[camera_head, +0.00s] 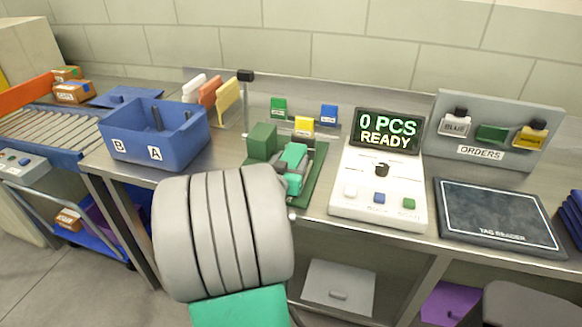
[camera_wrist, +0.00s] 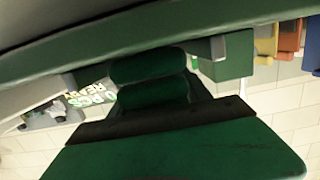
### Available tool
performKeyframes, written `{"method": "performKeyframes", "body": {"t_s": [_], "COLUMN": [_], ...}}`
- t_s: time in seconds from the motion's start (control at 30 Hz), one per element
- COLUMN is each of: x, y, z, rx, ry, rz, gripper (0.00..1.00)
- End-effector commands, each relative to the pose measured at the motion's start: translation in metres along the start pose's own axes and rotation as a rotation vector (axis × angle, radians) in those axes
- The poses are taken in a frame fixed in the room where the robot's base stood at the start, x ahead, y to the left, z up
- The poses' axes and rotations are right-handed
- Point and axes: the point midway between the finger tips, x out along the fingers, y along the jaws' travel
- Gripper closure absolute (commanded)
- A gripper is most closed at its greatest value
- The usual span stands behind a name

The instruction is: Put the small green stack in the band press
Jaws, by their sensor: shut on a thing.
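The band press (camera_head: 262,141) is a dark green machine with an upright block on a green base plate, at the middle of the bench. My gripper (camera_head: 291,182), teal, is low over the front of this base, beside the block. In the wrist view my gripper (camera_wrist: 150,82) is seen close up, with the press's green block (camera_wrist: 228,57) just beyond. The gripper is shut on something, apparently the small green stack. The stack cannot be told apart from the green parts around it. My grey arm hides the bench front left of the gripper.
A counter (camera_head: 381,185) reading "0 PCS READY" stands right of the press, then a dark tag reader (camera_head: 497,215) and an orders board (camera_head: 500,115). A blue bin (camera_head: 153,135) marked A and B stands left. Small green, yellow and blue blocks stand behind the press.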

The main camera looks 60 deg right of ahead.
Motion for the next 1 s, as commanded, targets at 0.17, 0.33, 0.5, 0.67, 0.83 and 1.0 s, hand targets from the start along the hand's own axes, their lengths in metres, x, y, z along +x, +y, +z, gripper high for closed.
{"method": "performKeyframes", "body": {"t_s": [0.17, 0.33, 0.5, 0.67, 0.83, 1.0], "x": [0.0, 0.0, 0.0, 0.0, -0.002, -0.036], "y": [0.0, 0.0, 0.0, 0.0, 0.0, -0.002], "z": [0.0, 0.001, 0.001, 0.001, -0.003, -0.001], "rx": [0.0, -0.001, -0.001, -0.001, -0.001, 0.0], "ry": [0.001, 0.0, 0.0, 0.0, 0.0, 0.003], "rz": [0.0, 0.0, 0.0, 0.0, -0.001, -0.007], "gripper": [0.92, 0.36, 0.22, 0.22, 0.22, 0.22]}}
